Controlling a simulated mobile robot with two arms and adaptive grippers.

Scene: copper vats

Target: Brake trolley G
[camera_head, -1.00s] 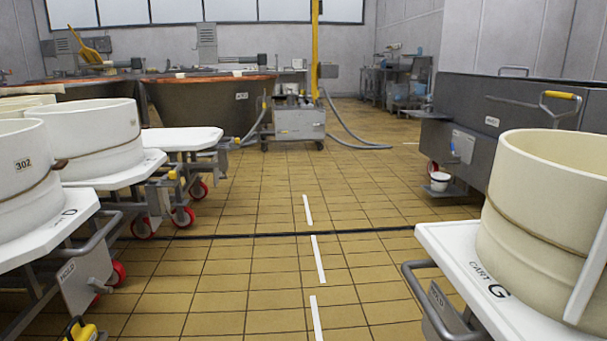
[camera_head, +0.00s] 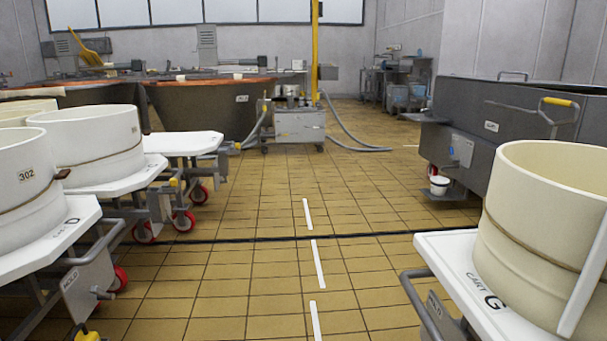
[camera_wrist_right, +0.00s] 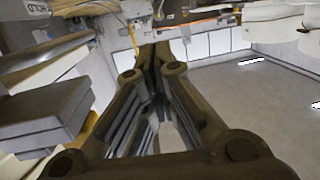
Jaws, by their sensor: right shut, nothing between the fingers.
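Trolley G (camera_head: 460,262) stands at the right edge of the head view. It has a white top marked "CART G", a cream round mould (camera_head: 540,225) on it and a grey push handle (camera_head: 418,300) at its near left side. Its wheels and brake are out of frame or hidden. My right gripper (camera_wrist_right: 152,52) fills the middle of the right wrist view, its fingers together and empty. That view is tilted, and I cannot tell how far the gripper is from trolley G. My left gripper is not in view.
Several white-topped trolleys with moulds (camera_head: 98,150) line the left side. The tiled aisle (camera_head: 270,270) with white dashes is clear. A hose (camera_head: 350,140) lies farther back.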

